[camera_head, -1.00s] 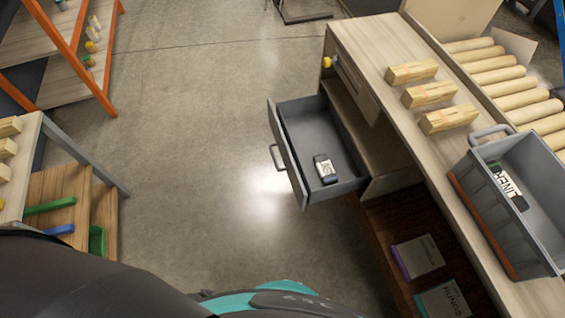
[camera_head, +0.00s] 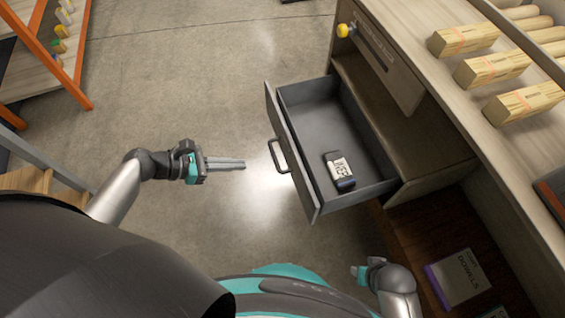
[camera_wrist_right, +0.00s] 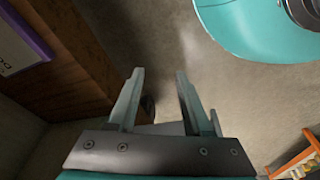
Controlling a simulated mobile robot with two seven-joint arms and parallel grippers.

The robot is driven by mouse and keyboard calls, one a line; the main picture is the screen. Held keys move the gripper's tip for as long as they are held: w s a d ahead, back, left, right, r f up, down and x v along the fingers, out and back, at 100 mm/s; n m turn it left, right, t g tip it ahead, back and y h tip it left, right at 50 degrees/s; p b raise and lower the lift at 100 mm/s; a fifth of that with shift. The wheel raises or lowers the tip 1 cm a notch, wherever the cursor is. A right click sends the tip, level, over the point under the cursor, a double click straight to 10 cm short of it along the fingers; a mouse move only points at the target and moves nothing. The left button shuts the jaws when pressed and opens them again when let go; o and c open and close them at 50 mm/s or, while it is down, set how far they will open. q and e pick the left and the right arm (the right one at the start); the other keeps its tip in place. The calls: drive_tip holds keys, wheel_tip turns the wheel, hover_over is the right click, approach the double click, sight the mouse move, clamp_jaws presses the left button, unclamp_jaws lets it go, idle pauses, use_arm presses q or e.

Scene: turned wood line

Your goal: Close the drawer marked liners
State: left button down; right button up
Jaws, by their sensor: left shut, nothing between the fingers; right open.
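The grey drawer (camera_head: 318,108) stands pulled out of the wooden workbench (camera_head: 434,160), with a bar handle (camera_head: 278,156) on its front. A small dark box with a white label (camera_head: 339,170) lies inside it; its print is too small to read surely. My left gripper (camera_head: 242,164) is shut and empty, a little to the left of the handle, apart from it and pointing toward it. My right gripper (camera_head: 356,271) is low in the head view, below the drawer. In the right wrist view the right gripper (camera_wrist_right: 158,85) is open with nothing between its fingers.
Another drawer front (camera_head: 376,62) and a yellow knob (camera_head: 346,30) are at the bench's far end. Several wooden blocks (camera_head: 492,70) lie on the benchtop. A purple-edged box (camera_head: 458,280) is on the lower shelf. An orange-framed rack (camera_head: 68,85) stands far left. The floor between is clear.

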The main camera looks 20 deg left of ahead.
use_arm(q)
drive_tip(key=b, duration=0.4)
approach(295, 159)
wheel_tip(295, 159, down, 3)
drive_tip(key=d, duration=0.1)
drive_tip(key=w+d, duration=0.1)
drive_tip(key=w+d+b, duration=0.1)
drive_tip(key=shift+w+d+f, duration=0.1)
drive_tip(key=shift+w+f, duration=0.05)
drive_tip(key=shift+f, duration=0.1)
drive_tip(key=shift+w+d+r, duration=0.1)
drive_tip(key=shift+w+d, duration=0.35)
drive_tip(key=shift+d, duration=0.25)
use_arm(e)
drive_tip(key=w+a+r+t, duration=0.1)
drive_tip(key=w+r, duration=0.3)
drive_tip(key=r, duration=0.6)
drive_tip(key=shift+r+t, duration=0.35)
drive_tip(key=shift+t, duration=0.05)
drive_tip(key=shift+w, duration=0.1)
